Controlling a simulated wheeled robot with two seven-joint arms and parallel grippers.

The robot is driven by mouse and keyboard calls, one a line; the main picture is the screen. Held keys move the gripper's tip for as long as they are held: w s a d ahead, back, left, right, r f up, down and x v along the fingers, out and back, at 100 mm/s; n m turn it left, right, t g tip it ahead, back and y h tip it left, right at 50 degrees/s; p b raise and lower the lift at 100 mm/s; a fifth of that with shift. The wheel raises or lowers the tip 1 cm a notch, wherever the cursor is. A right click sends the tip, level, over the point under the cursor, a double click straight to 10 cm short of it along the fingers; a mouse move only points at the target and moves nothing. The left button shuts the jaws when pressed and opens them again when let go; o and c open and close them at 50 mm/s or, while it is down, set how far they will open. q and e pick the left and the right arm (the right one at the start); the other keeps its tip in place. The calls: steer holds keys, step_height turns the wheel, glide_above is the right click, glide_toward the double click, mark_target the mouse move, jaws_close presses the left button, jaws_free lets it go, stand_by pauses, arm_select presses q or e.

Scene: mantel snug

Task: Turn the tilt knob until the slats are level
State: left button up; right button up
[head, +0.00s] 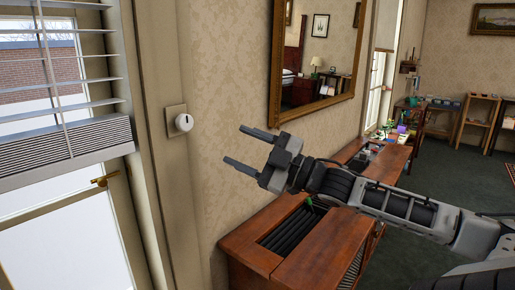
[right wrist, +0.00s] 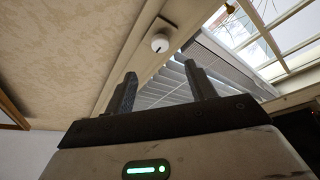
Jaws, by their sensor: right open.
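The white round tilt knob (head: 183,122) sits on a square beige plate on the window frame in the head view. A dark mark shows on its face. In the right wrist view the knob (right wrist: 160,43) is beyond the fingertips, between them. The blind's slats (head: 75,82) are at the left, spread apart in the upper part and stacked close at the bottom; they look near level. The slats (right wrist: 185,80) also show in the right wrist view. My right gripper (head: 234,147) is open and empty, to the right of the knob and apart from it. My left gripper is out of view.
A wooden cabinet (head: 262,240) stands below my right arm. A gilt-framed mirror (head: 272,95) hangs on the wall behind the gripper. A brass window handle (head: 104,181) is below the blind. The wall between knob and fingertips is clear.

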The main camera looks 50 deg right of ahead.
steer(key=shift+p+v, duration=0.3)
steer(key=shift+v, duration=1.1)
